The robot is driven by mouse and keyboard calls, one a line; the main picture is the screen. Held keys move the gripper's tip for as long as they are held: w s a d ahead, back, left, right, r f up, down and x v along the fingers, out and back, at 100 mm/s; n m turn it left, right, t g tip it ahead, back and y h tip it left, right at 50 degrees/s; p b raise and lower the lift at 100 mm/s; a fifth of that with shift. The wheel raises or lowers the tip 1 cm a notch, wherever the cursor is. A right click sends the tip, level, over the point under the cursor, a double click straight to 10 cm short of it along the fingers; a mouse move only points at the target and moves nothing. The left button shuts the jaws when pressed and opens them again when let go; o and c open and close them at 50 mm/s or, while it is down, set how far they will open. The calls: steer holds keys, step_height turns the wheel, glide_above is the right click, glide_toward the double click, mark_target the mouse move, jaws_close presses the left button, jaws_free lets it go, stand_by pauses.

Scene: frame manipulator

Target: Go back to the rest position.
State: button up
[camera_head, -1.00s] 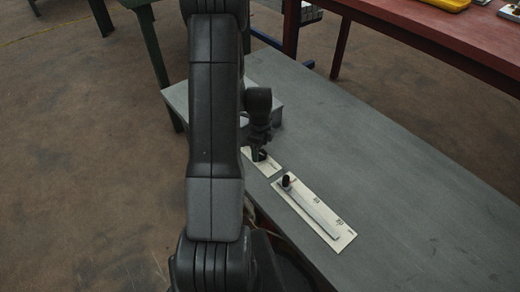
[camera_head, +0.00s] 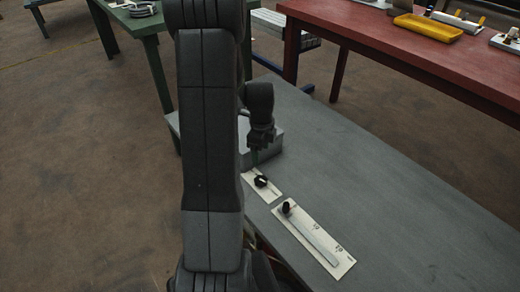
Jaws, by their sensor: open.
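My gripper (camera_head: 254,158) points down at the end of my arm, above the grey table (camera_head: 390,185). It is partly hidden behind my own arm link, and I see nothing held in it. Just below and to its right, apart from it, a small white plate (camera_head: 270,193) with a black knob (camera_head: 261,181) lies on the table. A longer white plate (camera_head: 318,245) with a pale strip and a black knob (camera_head: 286,207) lies nearer to me.
A red table (camera_head: 375,40) at the back right bears a yellow tray (camera_head: 427,27) and other items. A green table (camera_head: 150,25) stands at the back left. The grey table's right side is clear.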

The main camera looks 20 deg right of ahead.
mark_target(261, 180)
steer(key=shift+f, duration=0.15)
step_height(261, 180, down, 14)
steer(key=b, duration=0.3)
steer(key=shift+b, duration=0.4)
steer(key=shift+r, duration=0.25)
